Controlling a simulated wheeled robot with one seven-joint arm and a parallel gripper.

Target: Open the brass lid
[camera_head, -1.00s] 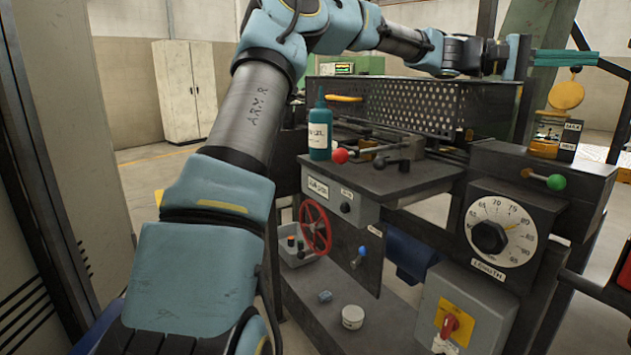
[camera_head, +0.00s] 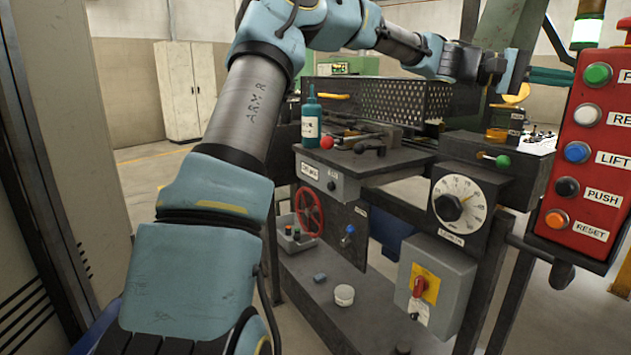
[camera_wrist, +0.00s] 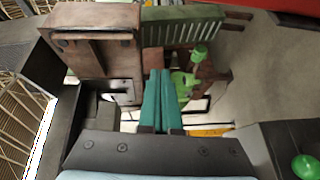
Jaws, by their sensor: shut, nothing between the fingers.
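The brass lid (camera_head: 515,95) is a yellow disc in the head view, raised and tilted above a small brass-rimmed cup (camera_head: 497,134) on the machine's right part. The cup's mouth is uncovered on the side I see. My gripper (camera_head: 570,77) is just above and right of the lid, its teal fingers pointing right. The fingers are shut together with nothing between them, as the wrist view (camera_wrist: 160,75) also shows. I cannot tell whether the fingers touch the lid.
A red button panel (camera_head: 592,140) stands close at the right. A perforated dark guard (camera_head: 385,98) lies under my forearm. A green-knobbed lever (camera_head: 500,160) and a dial (camera_head: 459,205) are below the cup. A teal bottle (camera_head: 311,118) stands on the machine's left.

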